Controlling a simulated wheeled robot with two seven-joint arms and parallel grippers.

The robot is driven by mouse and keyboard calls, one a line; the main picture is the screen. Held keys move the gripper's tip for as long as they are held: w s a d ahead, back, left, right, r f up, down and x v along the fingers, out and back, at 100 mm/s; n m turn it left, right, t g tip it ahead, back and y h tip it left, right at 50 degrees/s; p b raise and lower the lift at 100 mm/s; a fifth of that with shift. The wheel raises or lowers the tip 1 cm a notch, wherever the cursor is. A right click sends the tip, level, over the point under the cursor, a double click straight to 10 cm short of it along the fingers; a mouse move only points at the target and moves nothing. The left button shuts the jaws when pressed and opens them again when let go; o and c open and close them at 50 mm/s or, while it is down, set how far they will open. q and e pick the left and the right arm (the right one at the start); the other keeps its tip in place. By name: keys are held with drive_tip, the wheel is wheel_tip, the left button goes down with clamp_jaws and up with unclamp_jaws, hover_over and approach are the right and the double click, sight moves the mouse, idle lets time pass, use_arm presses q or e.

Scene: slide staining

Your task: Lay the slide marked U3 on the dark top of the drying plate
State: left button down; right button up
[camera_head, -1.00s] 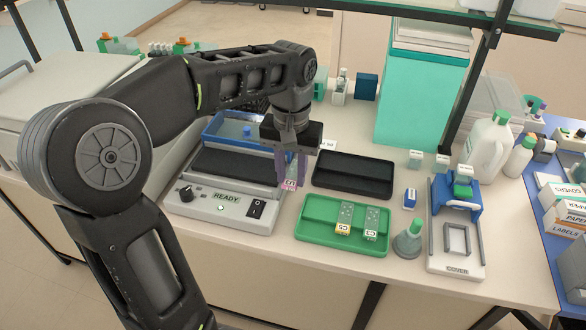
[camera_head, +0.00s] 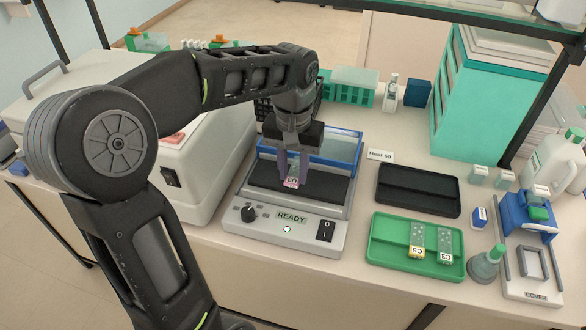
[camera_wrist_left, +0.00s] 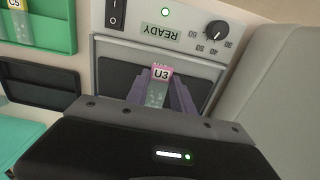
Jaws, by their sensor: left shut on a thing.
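The slide marked U3 (camera_head: 291,182) has a pink label end and a clear body. It also shows in the left wrist view (camera_wrist_left: 158,88), label toward the plate's front panel. My left gripper (camera_head: 292,176) is shut on it, with purple fingers on both sides. The gripper is over the dark top (camera_head: 325,188) of the drying plate (camera_head: 258,222). I cannot tell whether the slide touches the dark top. The drying plate has a READY display, a lit green lamp, a knob and a switch. My right gripper is not in view.
Right of the plate are a green tray (camera_head: 376,262) with slides including C5 (camera_head: 417,240), and an empty black tray (camera_head: 408,208). A blue raised lid (camera_head: 345,146) stands at the plate's back. A large pale machine (camera_head: 215,150) stands to its left.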

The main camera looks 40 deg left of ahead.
sight(294, 177)
use_arm(q)
drive_tip(key=shift+f+b, duration=1.4)
drive_tip(key=shift+f, duration=0.55)
drive_tip(key=shift+f, duration=0.2)
drive_tip(key=c, duration=1)
unclamp_jaws()
wheel_tip(294, 177, up, 8)
drive_tip(key=shift+f, duration=0.1)
drive_tip(key=shift+f, duration=0.1)
